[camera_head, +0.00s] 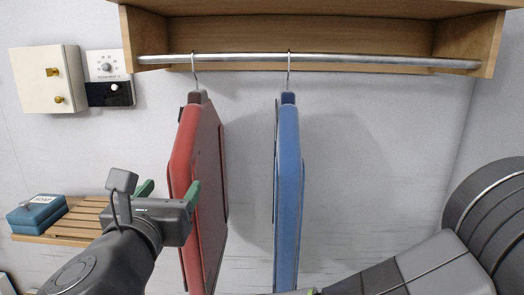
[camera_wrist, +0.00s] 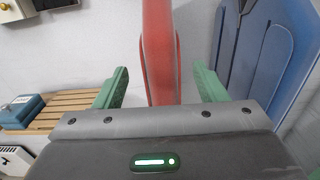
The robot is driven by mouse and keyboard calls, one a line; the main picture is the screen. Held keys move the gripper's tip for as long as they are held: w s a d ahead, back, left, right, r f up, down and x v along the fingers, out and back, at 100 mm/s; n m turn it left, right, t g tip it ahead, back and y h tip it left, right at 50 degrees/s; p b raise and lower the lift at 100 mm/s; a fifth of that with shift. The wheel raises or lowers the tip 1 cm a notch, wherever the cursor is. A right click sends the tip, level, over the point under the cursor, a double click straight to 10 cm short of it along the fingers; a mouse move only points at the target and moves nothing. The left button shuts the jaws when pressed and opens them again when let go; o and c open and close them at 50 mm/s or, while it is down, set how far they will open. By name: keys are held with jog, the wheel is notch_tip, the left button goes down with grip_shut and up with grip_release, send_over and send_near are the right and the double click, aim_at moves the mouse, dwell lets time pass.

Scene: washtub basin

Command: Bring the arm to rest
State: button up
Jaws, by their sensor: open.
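My gripper (camera_head: 170,190) is at the lower left of the head view, with green fingers spread apart. It also shows in the wrist view (camera_wrist: 160,90), where the fingers stand on either side of a red hanging item (camera_wrist: 160,50). In the head view the red item (camera_head: 205,180) hangs by a hook just beyond my gripper, and the right finger overlaps its edge. I cannot tell whether they touch. Nothing is visibly held. My arm reaches in from the lower right and its middle part is out of view.
A blue hanging item (camera_head: 288,190) hangs right of the red one on a metal rail (camera_head: 320,61) under a wooden shelf (camera_head: 310,8). A slatted wooden shelf (camera_head: 80,220) with a blue box (camera_head: 36,213) is at left. A cream box (camera_head: 48,80) and a dial panel (camera_head: 107,66) are on the wall.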

aim_at(178, 163)
jog(key=shift+w+d, duration=0.2)
jog(key=shift+w, duration=4.6)
jog(key=r+p, duration=0.3)
jog(key=shift+s+a, duration=0.1)
jog(key=shift+s, duration=0.2)
jog(key=shift+s+p, duration=0.35)
jog(key=shift+s, duration=0.4)
jog(key=shift+s, duration=0.1)
